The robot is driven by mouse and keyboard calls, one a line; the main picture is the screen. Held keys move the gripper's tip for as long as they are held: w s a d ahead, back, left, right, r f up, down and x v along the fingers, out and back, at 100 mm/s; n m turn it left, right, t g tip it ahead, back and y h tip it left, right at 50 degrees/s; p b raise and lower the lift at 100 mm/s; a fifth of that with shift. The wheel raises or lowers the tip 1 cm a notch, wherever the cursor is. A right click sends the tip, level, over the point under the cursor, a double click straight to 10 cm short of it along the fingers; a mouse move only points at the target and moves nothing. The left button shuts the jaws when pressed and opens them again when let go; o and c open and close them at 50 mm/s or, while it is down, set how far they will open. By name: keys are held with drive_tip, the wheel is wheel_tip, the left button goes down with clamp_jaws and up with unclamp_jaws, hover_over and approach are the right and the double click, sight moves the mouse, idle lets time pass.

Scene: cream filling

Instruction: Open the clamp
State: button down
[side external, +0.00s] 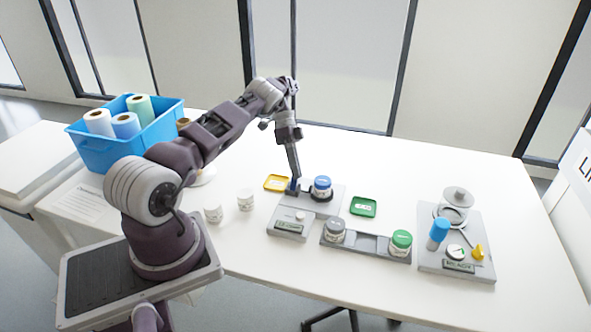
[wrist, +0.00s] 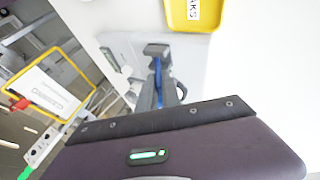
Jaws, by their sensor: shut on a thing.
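The clamp (side external: 318,197) is a dark ring device on a grey base plate (side external: 335,192), with a blue handle (side external: 294,187) at its left. A jar with a blue lid (side external: 322,183) stands within the ring. My gripper (side external: 295,178) reaches down at the left of the jar and is shut on the blue handle. In the wrist view the blue handle (wrist: 158,78) shows as a narrow strip at my fingers, with part of a dark curved piece (wrist: 180,88) to its right. The exact finger contact is partly hidden.
A yellow tray (side external: 276,183) lies just behind and left of the clamp, a green tray (side external: 363,206) to its right. A scale (side external: 290,225), a rack with two jars (side external: 367,246) and a capping stand (side external: 455,245) are nearer the front. Two white jars (side external: 213,213) stand left.

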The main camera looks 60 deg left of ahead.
drive_tip(key=shift+w+d, duration=0.15)
drive_tip(key=c, duration=1.5)
unclamp_jaws()
drive_tip(key=shift+c, duration=0.2)
drive_tip(key=shift+a+r, duration=0.25)
drive_tip(key=shift+a, duration=0.05)
drive_tip(key=shift+v, duration=1.2)
wheel_tip(320, 180, up, 7)
drive_tip(key=shift+d, duration=0.1)
